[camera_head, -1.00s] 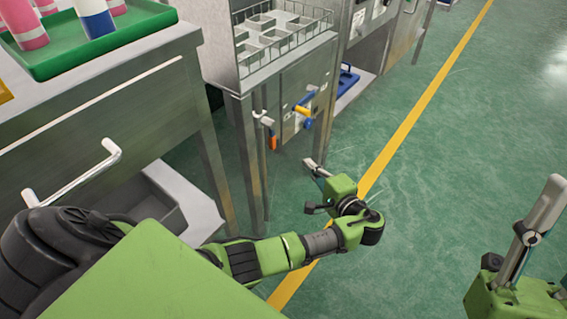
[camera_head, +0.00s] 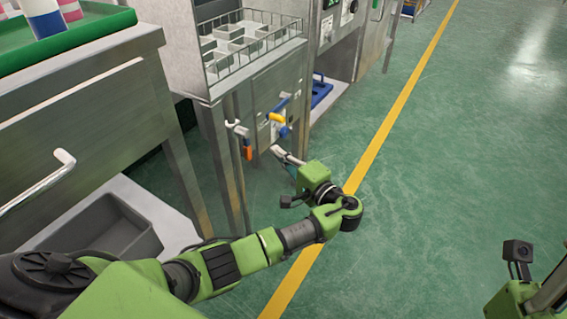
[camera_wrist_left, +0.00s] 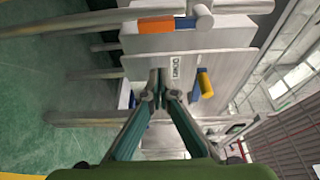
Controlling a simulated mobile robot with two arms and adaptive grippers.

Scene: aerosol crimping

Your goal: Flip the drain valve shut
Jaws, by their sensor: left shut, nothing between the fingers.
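The bath cabinet's front carries valve handles: an orange one (camera_head: 248,152) at its left corner, pointing down, and a yellow one (camera_head: 276,117) with blue parts further right. In the left wrist view, which is turned sideways, the orange handle (camera_wrist_left: 156,25) is at the top and the yellow handle (camera_wrist_left: 206,84) is right of the fingertips. A small label (camera_wrist_left: 175,68) lies between them, its text hard to read. My right gripper is only partly visible at the lower right (camera_head: 548,290).
A steel bench with a green tray (camera_head: 95,37) stands at the left, with a grey bin (camera_head: 115,235) on its lower shelf. A wire basket (camera_head: 245,40) sits atop the cabinet. A blue object (camera_head: 320,92) lies beyond. Green floor right of the yellow line (camera_head: 385,135) is clear.

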